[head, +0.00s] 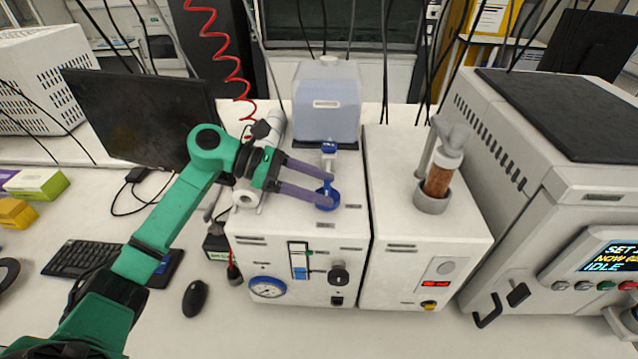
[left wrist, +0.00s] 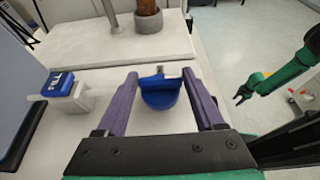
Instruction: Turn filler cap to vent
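The blue filler cap (head: 327,198) sits on top of the white reactor unit, in front of the clear tank. It also shows in the left wrist view (left wrist: 160,92) as a round blue cap with a raised bar across it. My left gripper (head: 328,186) is open, its two purple fingers reaching over the unit's top. In the left wrist view, the fingers stand on either side of the cap with a small gap showing at each side. A blue FILL block (left wrist: 58,83) sits beside the cap. My right gripper (left wrist: 242,96) is small in the left wrist view, its dark fingers apart and empty.
A translucent tank (head: 326,100) stands behind the cap. A second white unit with a brown-filled column (head: 439,180) stands to the right, and a large grey machine (head: 560,140) beyond it. A monitor (head: 140,115), keyboard and mouse (head: 195,298) lie left.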

